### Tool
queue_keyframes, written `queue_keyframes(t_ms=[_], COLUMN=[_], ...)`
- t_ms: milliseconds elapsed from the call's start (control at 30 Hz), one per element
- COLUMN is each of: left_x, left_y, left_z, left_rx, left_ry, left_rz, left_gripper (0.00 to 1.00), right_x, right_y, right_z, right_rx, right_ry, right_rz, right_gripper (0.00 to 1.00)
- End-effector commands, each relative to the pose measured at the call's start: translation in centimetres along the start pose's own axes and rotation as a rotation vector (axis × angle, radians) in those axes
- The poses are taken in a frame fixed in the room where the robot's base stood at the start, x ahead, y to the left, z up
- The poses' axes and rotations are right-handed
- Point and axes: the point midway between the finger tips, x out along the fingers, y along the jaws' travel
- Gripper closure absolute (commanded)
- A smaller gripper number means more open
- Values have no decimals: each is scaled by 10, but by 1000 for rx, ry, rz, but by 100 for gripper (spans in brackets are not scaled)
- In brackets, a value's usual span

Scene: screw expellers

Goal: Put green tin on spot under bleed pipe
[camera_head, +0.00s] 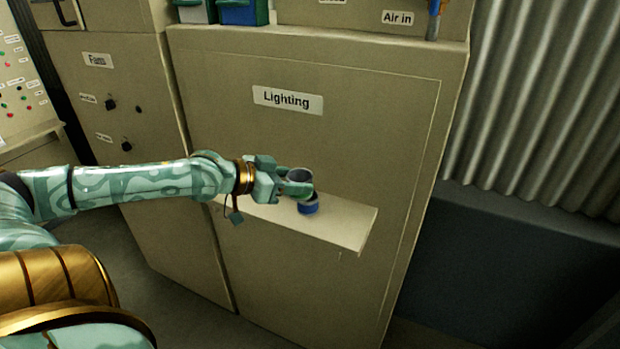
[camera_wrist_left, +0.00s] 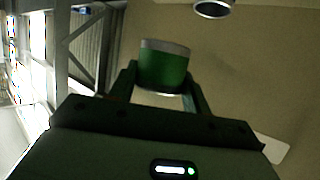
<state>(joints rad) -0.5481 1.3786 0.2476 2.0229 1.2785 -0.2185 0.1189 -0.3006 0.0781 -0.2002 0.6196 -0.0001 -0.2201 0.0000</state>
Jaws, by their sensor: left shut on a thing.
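My left gripper (camera_head: 295,188) is shut on the green tin (camera_wrist_left: 163,67), with one finger on each side of it in the left wrist view. In the head view the tin's round grey top (camera_head: 299,174) shows between the fingers, over the pale shelf (camera_head: 345,226). A blue tin (camera_head: 308,207) stands on the shelf just below and beside the held tin; I cannot tell if they touch. No bleed pipe or marked spot can be made out. My right gripper is not in view.
The shelf juts from a beige cabinet (camera_head: 370,130) labelled Lighting (camera_head: 287,101). Its right part is bare. A green bin (camera_head: 196,12) and a blue bin (camera_head: 243,13) sit on the ledge above. A corrugated wall (camera_head: 545,100) stands at right.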

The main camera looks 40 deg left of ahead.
Motion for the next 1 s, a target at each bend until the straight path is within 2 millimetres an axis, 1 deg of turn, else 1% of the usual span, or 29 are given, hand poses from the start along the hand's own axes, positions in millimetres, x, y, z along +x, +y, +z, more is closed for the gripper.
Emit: queue_keyframes(t_ms=[33,100,300,567,667,767,833,867,900,967,1000], left_x=[-7,-13,-24,-28,-27,-24,-22,-21,-20,-21,-23], left_y=[0,-1,-3,-4,-6,-9,-12,-13,-14,-12,-10], left_z=[-3,-3,-2,-1,-7,-28,-55,-69,-90,-123,-146], left_rx=[-1,-1,0,1,2,7,11,15,19,29,34], left_ry=[-7,-9,-6,-2,1,3,5,8,9,11,12], left_rz=[1,4,4,-1,-1,1,8,12,19,34,46], left_gripper=[74,74,74,74,74,74,74,74,74,74,74], right_x=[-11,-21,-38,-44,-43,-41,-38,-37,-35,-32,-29], right_y=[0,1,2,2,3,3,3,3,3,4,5], right_z=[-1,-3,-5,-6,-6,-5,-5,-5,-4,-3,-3], right_rx=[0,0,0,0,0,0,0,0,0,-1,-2], right_ry=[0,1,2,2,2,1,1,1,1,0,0], right_rz=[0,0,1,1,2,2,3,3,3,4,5], right_gripper=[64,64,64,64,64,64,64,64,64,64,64])
